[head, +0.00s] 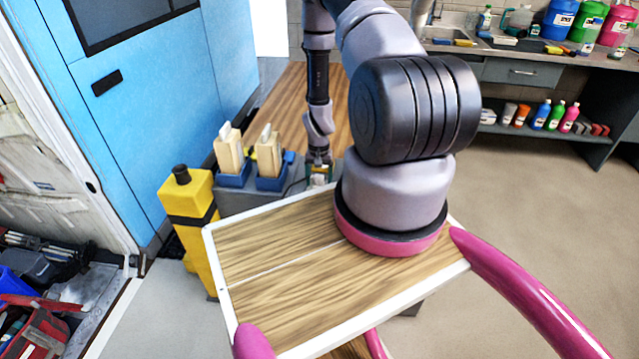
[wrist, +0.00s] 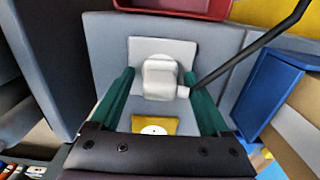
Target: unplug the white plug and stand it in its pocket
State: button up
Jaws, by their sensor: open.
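The white plug (wrist: 160,77) sits on a pale square plate (wrist: 146,47) in the wrist view, with a black cable (wrist: 240,55) running from its right side up to the top right. My gripper (wrist: 158,80) is open, with one teal finger on each side of the plug. I cannot tell whether the fingers touch it. A yellow patch with a white disc (wrist: 154,130) lies just below the plug. A red tray-like pocket (wrist: 180,10) is partly visible at the top edge. In the head view my gripper (head: 320,176) is low over the grey unit; the plug is not distinguishable there.
Two blue holders (head: 233,180) with cream blocks (head: 229,150) stand left of my gripper; a blue holder (wrist: 270,92) is close on its right in the wrist view. A yellow container (head: 187,205) stands further left. Open floor (head: 540,200) lies to the right.

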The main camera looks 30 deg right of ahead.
aim_at(319, 176)
grip_shut()
jog(key=shift+r, duration=0.1)
jog(key=shift+r, duration=2.9)
jog(key=shift+r, duration=0.1)
jog(key=shift+r, duration=1.4)
